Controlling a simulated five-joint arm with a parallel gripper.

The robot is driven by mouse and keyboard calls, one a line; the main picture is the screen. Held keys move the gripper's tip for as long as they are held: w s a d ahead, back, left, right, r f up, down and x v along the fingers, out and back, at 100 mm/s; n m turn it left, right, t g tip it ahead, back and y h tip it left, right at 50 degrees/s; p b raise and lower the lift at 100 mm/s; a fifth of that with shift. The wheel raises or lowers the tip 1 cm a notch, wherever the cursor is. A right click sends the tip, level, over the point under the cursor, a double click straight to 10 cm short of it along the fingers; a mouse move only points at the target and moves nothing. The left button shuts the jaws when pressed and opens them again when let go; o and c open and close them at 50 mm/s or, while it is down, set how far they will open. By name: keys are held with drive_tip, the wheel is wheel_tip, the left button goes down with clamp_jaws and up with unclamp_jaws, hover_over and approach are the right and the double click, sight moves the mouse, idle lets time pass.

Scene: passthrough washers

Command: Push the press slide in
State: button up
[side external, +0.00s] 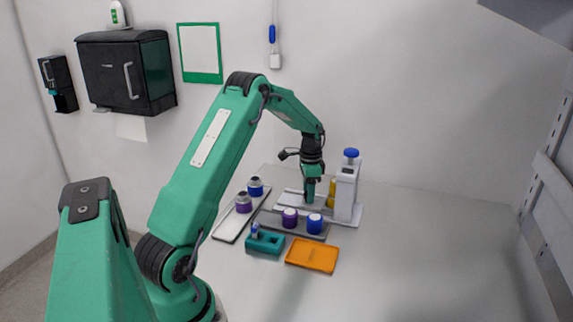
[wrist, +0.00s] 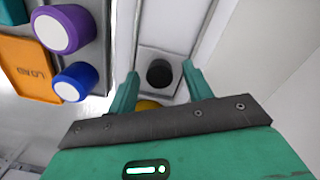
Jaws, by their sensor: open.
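The white press (side external: 346,192) with a blue knob (side external: 351,153) on top stands at the back right of the work area. A pale slide (side external: 289,203) extends left from its base; I take this to be the press slide. In the wrist view, a pale track with a black round piece (wrist: 159,73) lies between the fingertips. My gripper (side external: 310,200) points down over the slide, left of the press; its fingers (wrist: 160,70) are open. A yellow part (side external: 332,188) stands between gripper and press, and its edge shows in the wrist view (wrist: 147,105). Finger contact with the slide cannot be told.
A grey tray (side external: 270,219) in front holds a purple-bodied jar (side external: 290,218) and a blue one (side external: 314,223). Another tray (side external: 229,225) at left holds two more jars. A teal holder (side external: 265,243) and an orange tray (side external: 312,255) lie nearer. The right table is clear.

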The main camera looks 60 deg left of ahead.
sight(319, 204)
drive_tip(key=shift+f, duration=0.1)
clamp_jaws()
drive_tip(key=shift+w+d, duration=1.35)
drive_tip(key=shift+w, duration=0.1)
drive_tip(key=shift+c, duration=0.9)
unclamp_jaws()
drive_tip(key=shift+o, duration=0.9)
drive_tip(key=shift+s, duration=0.1)
wheel_tip(319, 204, up, 8)
